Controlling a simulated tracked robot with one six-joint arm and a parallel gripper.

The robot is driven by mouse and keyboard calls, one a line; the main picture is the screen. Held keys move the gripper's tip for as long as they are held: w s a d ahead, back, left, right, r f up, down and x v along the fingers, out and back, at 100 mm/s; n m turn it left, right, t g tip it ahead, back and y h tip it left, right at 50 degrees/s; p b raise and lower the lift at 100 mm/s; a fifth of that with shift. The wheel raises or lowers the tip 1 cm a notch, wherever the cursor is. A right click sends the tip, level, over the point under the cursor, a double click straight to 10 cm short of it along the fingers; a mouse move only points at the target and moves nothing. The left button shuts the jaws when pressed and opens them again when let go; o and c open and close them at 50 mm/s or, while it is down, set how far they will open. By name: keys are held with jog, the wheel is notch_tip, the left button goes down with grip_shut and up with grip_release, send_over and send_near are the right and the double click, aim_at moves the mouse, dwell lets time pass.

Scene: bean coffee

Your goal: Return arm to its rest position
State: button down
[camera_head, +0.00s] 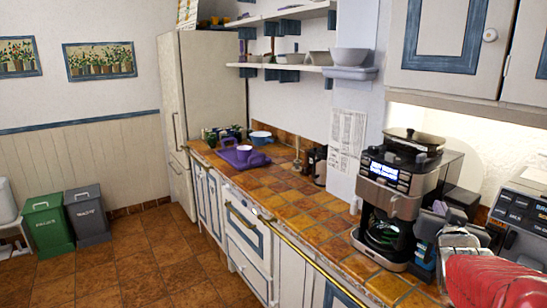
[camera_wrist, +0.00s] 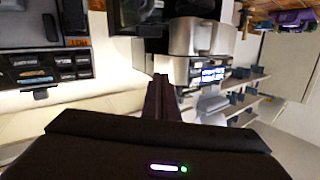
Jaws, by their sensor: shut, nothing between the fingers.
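My gripper shows in the wrist view (camera_wrist: 161,95) as dark fingers pressed together, with nothing between them. Part of my red arm (camera_head: 495,278) fills the lower right corner of the head view, beside the coffee maker. The coffee maker (camera_head: 402,182) stands on the tiled counter with its glass carafe (camera_head: 385,230) in its base and a lit display. The coffee maker also appears in the wrist view (camera_wrist: 205,65), which is turned on its side or over. My fingertips are in front of it in that view; I cannot tell the distance.
A second black machine with buttons (camera_head: 520,215) stands at the right. The tiled counter (camera_head: 285,205) runs back to a purple tray (camera_head: 232,158) and a blue bowl (camera_head: 261,138). Upper cabinets (camera_head: 450,40) hang above. Open floor (camera_head: 140,275) lies left, with two bins (camera_head: 88,215) beyond.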

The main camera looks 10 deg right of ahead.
jog(key=a+f+n+g+y, duration=0.2)
jog(key=a+f+y, duration=0.2)
jog(key=a, duration=0.9)
jog(key=s+a+f+n+g+y, duration=0.2)
jog(key=s+a+f+n+g, duration=0.1)
jog(key=s+a, duration=0.5)
jog(key=s+a+f+n+g+y, duration=0.3)
jog(key=s+a+f, duration=0.3)
jog(key=s+a, duration=0.3)
jog(key=a, duration=0.4)
jog(key=shift+s+a+n+y, duration=0.15)
jog(key=shift+a+n+y, duration=0.15)
jog(key=shift+a, duration=0.05)
